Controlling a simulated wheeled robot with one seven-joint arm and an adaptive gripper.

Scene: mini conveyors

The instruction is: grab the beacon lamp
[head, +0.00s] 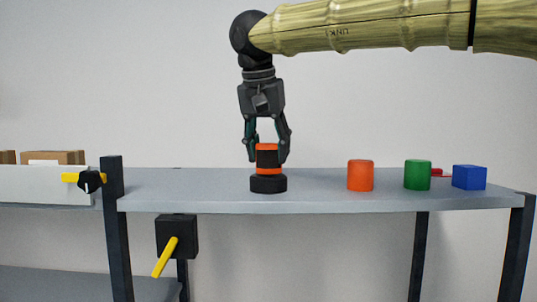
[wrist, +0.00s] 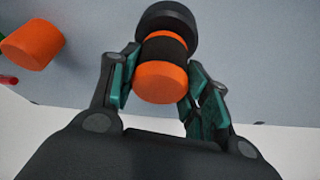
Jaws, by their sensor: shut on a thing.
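The beacon lamp (head: 268,183) has a wide black base and an orange body with a black band. It stands upright on the grey shelf top (head: 215,192) in the head view. My gripper (head: 267,150) comes down from above, with its fingers shut on the lamp's upper orange part. In the wrist view the beacon lamp (wrist: 160,82) lies between the teal pads of my gripper (wrist: 158,88), with its black base at the far end. The base appears to rest on the shelf top.
To the right on the shelf stand an orange cylinder (head: 360,175), a green cylinder (head: 417,175) and a blue cube (head: 469,177). A small red thing (head: 437,172) is partly hidden behind them. At left are a white bin (head: 45,185) with brown boxes and a yellow-handled black part (head: 90,180).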

